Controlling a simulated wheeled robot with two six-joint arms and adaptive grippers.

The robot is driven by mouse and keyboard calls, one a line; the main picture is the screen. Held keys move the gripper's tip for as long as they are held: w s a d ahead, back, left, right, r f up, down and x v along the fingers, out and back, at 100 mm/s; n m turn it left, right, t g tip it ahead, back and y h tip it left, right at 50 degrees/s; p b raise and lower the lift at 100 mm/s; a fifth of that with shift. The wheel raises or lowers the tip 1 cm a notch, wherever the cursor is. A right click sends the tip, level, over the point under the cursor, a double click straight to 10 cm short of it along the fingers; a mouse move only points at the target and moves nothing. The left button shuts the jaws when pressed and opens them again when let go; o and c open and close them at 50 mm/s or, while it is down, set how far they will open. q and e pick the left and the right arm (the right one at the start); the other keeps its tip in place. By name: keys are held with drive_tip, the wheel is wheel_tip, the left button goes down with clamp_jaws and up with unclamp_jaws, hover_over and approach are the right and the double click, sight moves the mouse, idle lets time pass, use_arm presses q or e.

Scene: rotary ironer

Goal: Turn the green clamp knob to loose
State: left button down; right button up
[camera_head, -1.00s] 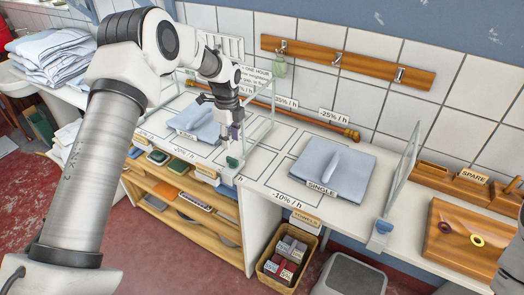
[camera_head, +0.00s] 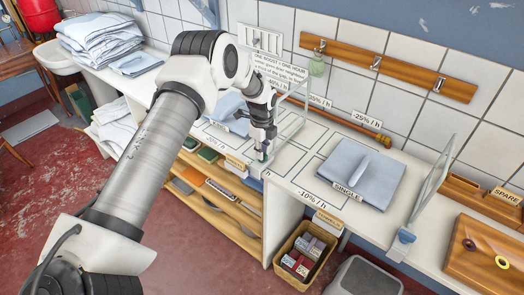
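The green clamp knob (camera_head: 263,156) is a small, dark green piece at the table's front edge, at the foot of the left clear panel (camera_head: 292,122). My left gripper (camera_head: 264,149) points down right at the knob and covers most of it. Its fingers appear to be around or against the knob, but contact and finger opening are too small to tell. The knob's turn position cannot be read. My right gripper is not in view.
A second clear panel (camera_head: 428,190) with a blue clamp (camera_head: 405,237) stands to the right. Folded blue cloth (camera_head: 362,175) lies between the panels on the white table. A wicker basket (camera_head: 299,262) and shelves (camera_head: 222,200) are below.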

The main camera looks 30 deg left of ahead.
use_arm(q)
drive_tip(key=shift+f+n, duration=0.1)
drive_tip(key=shift+n, duration=0.3)
drive_tip(key=n+b, duration=0.1)
drive_tip(key=n, duration=0.1)
drive_tip(key=shift+n, duration=0.4)
drive_tip(key=n, duration=0.4)
drive_tip(key=shift+n+b, duration=0.3)
drive_tip(key=shift+b, duration=0.1)
drive_tip(key=n, duration=0.9)
drive_tip(key=shift+n, duration=0.4)
drive_tip(key=shift+s, duration=0.1)
drive_tip(key=c, duration=1.2)
unclamp_jaws()
